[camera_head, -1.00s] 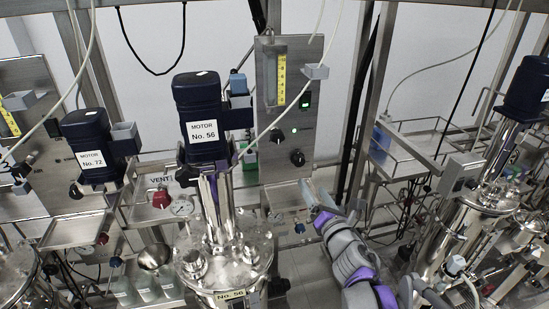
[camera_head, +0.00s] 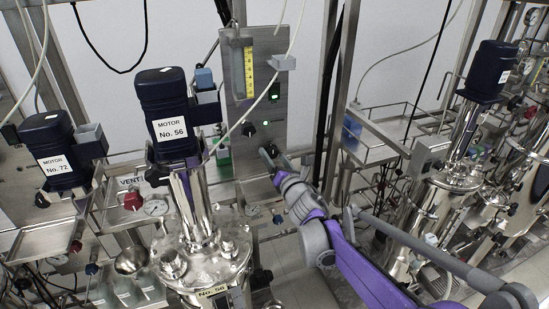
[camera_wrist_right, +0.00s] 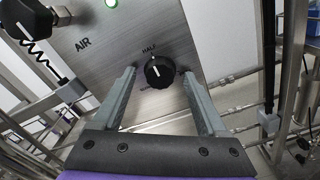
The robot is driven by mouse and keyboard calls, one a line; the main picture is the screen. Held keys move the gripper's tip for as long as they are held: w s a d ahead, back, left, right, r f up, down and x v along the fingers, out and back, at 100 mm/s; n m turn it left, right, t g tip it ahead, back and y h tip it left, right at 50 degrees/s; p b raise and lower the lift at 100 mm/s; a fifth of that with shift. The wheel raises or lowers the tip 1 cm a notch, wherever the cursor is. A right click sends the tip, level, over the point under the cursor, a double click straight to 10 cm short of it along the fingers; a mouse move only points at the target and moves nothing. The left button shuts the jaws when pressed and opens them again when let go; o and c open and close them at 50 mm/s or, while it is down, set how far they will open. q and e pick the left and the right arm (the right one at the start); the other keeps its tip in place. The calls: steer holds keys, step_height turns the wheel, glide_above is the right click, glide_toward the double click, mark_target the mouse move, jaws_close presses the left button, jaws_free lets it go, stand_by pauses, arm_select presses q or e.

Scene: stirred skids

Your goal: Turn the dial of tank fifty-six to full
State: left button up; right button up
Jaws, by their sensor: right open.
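The motor labelled No. 56 (camera_head: 165,105) stands on the steel tank (camera_head: 200,258), whose plate also reads No. 56. Behind it is a steel control panel (camera_head: 277,118) with an upper black knob (camera_head: 248,129). The panel's lower dial is largely hidden by my right gripper (camera_head: 270,158) in the head view. In the right wrist view this black dial (camera_wrist_right: 159,72) has its white pointer roughly up, near the HALF mark. My right gripper (camera_wrist_right: 159,82) is open, its fingers on either side of the dial; contact cannot be told. My left gripper is not in view.
Motor No. 72 (camera_head: 58,150) stands at left, and a red VENT knob (camera_head: 133,201) is left of the tank. Another motor-topped tank (camera_head: 450,175) stands at right. A black knob (camera_wrist_right: 30,20) and a green lamp (camera_wrist_right: 111,3) sit near the dial.

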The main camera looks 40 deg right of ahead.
jaws_close()
stand_by(0.3)
steer(key=shift+m, duration=0.3)
steer(key=m, duration=0.5)
steer(key=m+b, duration=0.1)
steer(key=m, duration=0.5)
steer(key=shift+m, duration=0.4)
steer(key=m, duration=0.5)
steer(key=shift+r+b, duration=0.1)
steer(key=shift+b, duration=0.25)
steer(key=m, duration=0.6)
steer(key=shift+m+b, duration=0.3)
steer(key=shift+m, duration=0.1)
